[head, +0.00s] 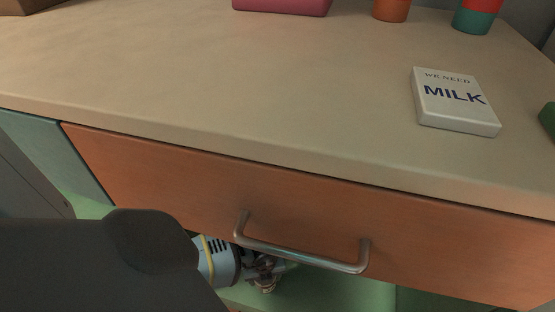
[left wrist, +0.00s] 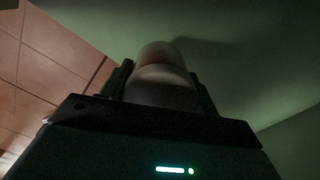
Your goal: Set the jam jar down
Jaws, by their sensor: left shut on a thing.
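My left gripper (head: 264,270) is low in the head view, under the drawer handle and in front of the green cabinet interior; my arm and the handle partly hide it. In the left wrist view my left gripper (left wrist: 160,84) is shut on a rounded, pale thing with a reddish band, which I take to be the jam jar (left wrist: 162,62). The jar sits between the two dark fingers, against a dim green surface. I cannot tell whether it touches a surface. My right gripper is in neither view.
An orange drawer front (head: 160,170) with a metal handle (head: 300,256) is above my gripper. The beige counter (head: 250,90) holds a white milk sign (head: 455,102), a pink box (head: 282,5) and cups at the back. Reddish tiles (left wrist: 50,60) show in the wrist view.

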